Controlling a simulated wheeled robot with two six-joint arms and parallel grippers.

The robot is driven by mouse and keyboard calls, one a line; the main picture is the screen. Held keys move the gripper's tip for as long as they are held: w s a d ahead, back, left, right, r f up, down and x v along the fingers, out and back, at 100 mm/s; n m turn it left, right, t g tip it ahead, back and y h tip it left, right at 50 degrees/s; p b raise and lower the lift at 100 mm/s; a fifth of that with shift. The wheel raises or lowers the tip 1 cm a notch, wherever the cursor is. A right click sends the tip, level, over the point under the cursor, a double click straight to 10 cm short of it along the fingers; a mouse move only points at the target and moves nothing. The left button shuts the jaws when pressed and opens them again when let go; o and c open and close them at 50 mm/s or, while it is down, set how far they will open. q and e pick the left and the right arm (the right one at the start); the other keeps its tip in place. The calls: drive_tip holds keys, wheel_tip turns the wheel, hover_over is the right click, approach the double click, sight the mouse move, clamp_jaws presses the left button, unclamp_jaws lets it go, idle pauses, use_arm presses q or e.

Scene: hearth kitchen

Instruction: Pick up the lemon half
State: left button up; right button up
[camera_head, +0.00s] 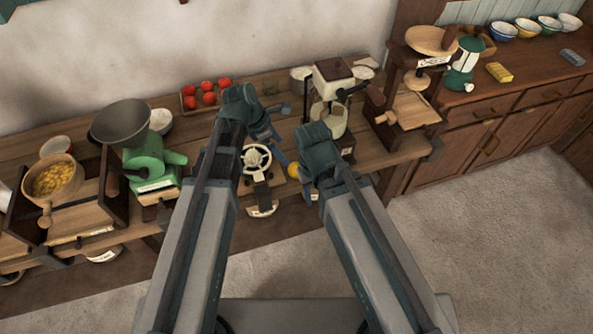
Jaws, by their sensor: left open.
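The lemon half (293,169) shows as a small yellow shape near the front of the wooden workbench, between my two arms. Its cut face is too small to make out. My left gripper (284,134) is open and empty above the bench, with one finger pointing right and the other reaching down close to the lemon half. I cannot tell whether that finger touches it. My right gripper (308,190) is just right of the lemon half, mostly hidden behind its own arm, and its jaws cannot be made out.
A device with a white wheel (257,159) stands left of the lemon half. A green grinder (150,160) and a bowl of yellow pieces (54,181) are further left. Red tomatoes (207,92) lie behind. A white-and-brown machine (333,90) stands behind my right arm.

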sight(294, 166)
use_arm(q)
drive_tip(key=b+x, duration=0.5)
drive_tip(key=x, duration=0.2)
drive_tip(key=shift+a+b, duration=0.1)
drive_tip(key=shift+b, duration=0.25)
drive_tip(key=shift+f, duration=0.15)
drive_tip(key=shift+f, duration=0.1)
drive_tip(key=b+x, duration=0.5)
drive_tip(key=shift+w+f, duration=0.1)
drive_tip(key=shift+w, duration=0.05)
drive_tip(key=c, duration=1.3)
